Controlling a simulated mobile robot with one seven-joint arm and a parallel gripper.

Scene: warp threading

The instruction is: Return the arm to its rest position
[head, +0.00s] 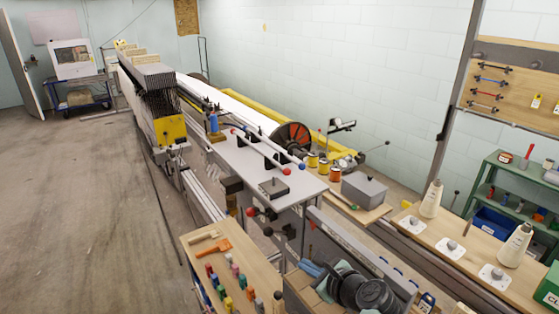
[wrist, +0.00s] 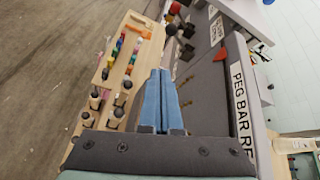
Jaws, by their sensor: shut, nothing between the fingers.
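My gripper (wrist: 160,74) shows in the wrist view with its two blue fingers side by side, shut and with nothing between them. In the head view my gripper (head: 307,267) is at the bottom, right of the wooden tool board (head: 232,262), with the dark arm links behind it. In the wrist view it points along the gap between that board (wrist: 112,62) and a grey panel lettered "PEG BAR RE" (wrist: 212,90). It appears apart from both.
The loom table (head: 250,165) stands beyond, with a grey box (head: 364,190) at its right. Thread cones (head: 431,198) stand on a wooden bench at right. Red and black knobs (head: 268,231) project near the gripper. Open floor (head: 75,190) lies left.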

